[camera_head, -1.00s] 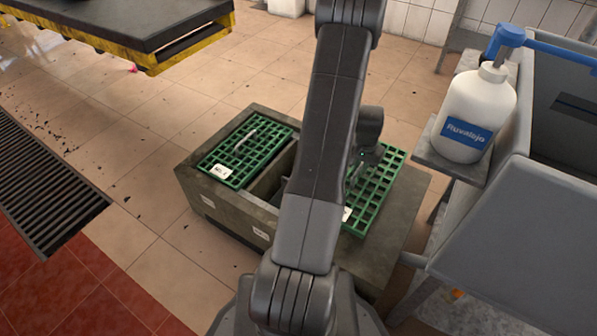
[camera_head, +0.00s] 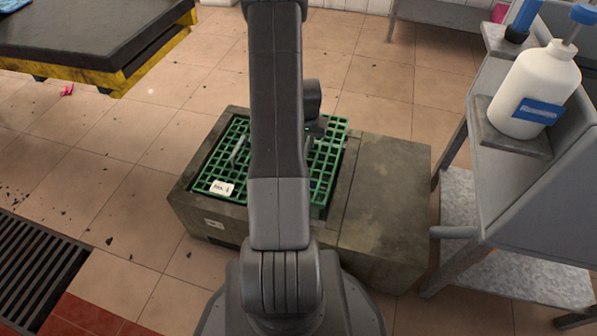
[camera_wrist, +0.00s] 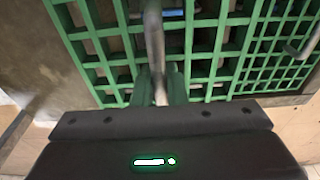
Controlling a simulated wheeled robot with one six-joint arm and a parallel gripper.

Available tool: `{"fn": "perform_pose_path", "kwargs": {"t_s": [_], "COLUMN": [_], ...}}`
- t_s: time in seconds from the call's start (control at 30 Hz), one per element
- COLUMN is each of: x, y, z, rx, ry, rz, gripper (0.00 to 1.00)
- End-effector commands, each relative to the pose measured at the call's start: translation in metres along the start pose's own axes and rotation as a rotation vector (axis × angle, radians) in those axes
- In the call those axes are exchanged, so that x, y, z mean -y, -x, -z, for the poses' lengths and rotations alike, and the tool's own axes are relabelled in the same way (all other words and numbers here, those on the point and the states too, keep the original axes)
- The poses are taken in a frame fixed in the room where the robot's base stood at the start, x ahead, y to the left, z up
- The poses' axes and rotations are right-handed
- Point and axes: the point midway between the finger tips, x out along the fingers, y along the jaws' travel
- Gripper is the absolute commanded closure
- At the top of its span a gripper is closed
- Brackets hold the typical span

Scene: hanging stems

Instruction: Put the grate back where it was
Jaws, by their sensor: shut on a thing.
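A green grate (camera_head: 328,160) hangs from my gripper (camera_head: 316,133), which is shut on its grey bar handle (camera_wrist: 154,45). It is above the right-hand opening of the stone box (camera_head: 385,190), close beside a second green grate, and my arm hides part of it. I cannot tell whether it touches the box. The second grate (camera_head: 236,150), labelled No. 1, lies in the left side of the box; its handle also shows in the wrist view (camera_wrist: 306,38). In the wrist view, my gripper (camera_wrist: 160,88) has the handle between its fingers.
A metal stand (camera_head: 490,215) with a white bottle (camera_head: 535,92) is at the right. A dark platform with a yellow edge (camera_head: 150,60) is at the upper left. A floor drain (camera_head: 35,260) is at the lower left. The right part of the box top is bare.

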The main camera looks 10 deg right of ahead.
Motion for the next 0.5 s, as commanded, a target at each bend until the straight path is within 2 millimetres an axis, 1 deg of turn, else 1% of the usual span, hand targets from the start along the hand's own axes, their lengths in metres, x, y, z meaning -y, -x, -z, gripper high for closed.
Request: {"fn": "perform_pose_path", "kwargs": {"t_s": [0.07, 0.17, 0.27, 0.4, 0.5], "x": [0.003, 0.004, 0.004, 0.004, 0.004], "y": [0.0, -0.007, -0.02, -0.044, -0.058], "z": [0.001, -0.001, -0.003, -0.006, -0.007], "rx": [-0.003, -0.002, -0.001, -0.001, -0.001], "ry": [0.005, 0.007, 0.008, 0.008, 0.008], "rz": [0.001, 0.001, 0.001, 0.001, 0.001], "gripper": [1.0, 1.0, 1.0, 1.0, 1.0]}}
